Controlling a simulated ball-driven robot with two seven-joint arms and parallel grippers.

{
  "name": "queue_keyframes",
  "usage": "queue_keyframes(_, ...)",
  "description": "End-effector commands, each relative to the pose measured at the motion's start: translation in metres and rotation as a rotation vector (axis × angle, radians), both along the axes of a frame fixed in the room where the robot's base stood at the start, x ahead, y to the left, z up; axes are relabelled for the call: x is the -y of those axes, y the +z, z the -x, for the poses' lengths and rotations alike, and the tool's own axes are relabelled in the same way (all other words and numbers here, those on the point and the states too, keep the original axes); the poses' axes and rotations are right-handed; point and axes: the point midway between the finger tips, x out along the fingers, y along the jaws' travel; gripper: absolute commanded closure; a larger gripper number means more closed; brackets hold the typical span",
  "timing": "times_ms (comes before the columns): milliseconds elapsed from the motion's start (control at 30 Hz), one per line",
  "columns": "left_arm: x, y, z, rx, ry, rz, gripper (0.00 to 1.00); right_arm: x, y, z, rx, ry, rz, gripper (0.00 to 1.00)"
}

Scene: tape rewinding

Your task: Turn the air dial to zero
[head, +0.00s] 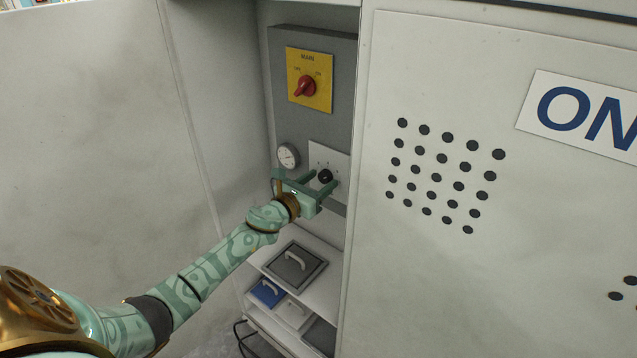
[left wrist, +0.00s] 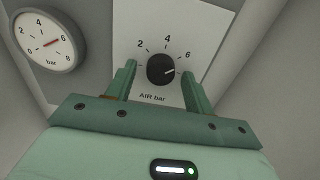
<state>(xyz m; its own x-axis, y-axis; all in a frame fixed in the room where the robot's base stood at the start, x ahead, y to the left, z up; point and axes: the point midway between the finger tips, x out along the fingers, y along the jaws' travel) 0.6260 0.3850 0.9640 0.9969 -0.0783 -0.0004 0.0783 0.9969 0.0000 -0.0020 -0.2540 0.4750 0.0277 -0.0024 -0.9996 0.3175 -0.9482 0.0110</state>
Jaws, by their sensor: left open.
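The air dial (head: 325,176) is a black knob on a white plate inside the recess of the cabinet. My left gripper (head: 318,180) is open in front of the plate. In the left wrist view its two green fingers (left wrist: 160,82) stand on either side of the dial, with gaps visible between them and the knob. The right gripper is not in view.
A round gauge (head: 287,156) hangs left of the dial; in the wrist view its red needle (left wrist: 50,43) points near 6. A red main switch (head: 305,87) on a yellow plate is above. A perforated white panel (head: 445,290) is right.

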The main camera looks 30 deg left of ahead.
Motion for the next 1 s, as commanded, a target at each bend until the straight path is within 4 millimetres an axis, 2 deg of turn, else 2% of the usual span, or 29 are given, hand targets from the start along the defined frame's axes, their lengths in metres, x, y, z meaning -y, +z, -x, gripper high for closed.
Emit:
queue_keyframes(33, 0.0, 0.0, 0.0001, 0.0, 0.0, 0.0, 0.56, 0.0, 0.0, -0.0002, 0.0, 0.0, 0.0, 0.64)
queue_keyframes(167, 0.0, 0.0001, 0.0002, 0.0, 0.0, 0.0, 0.92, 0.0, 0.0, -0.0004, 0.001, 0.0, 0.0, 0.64)
queue_keyframes(567, 0.0, 0.0002, 0.0004, -0.004, 0.001, 0.05, 0.91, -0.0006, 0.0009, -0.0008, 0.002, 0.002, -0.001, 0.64)
queue_keyframes(767, 0.0002, 0.0006, 0.0004, -0.013, 0.001, 0.167, 0.91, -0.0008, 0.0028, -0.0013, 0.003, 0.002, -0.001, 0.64)
queue_keyframes(1000, 0.0006, 0.0012, 0.0004, -0.029, 0.0, 0.382, 0.91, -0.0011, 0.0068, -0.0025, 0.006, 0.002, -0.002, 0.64)
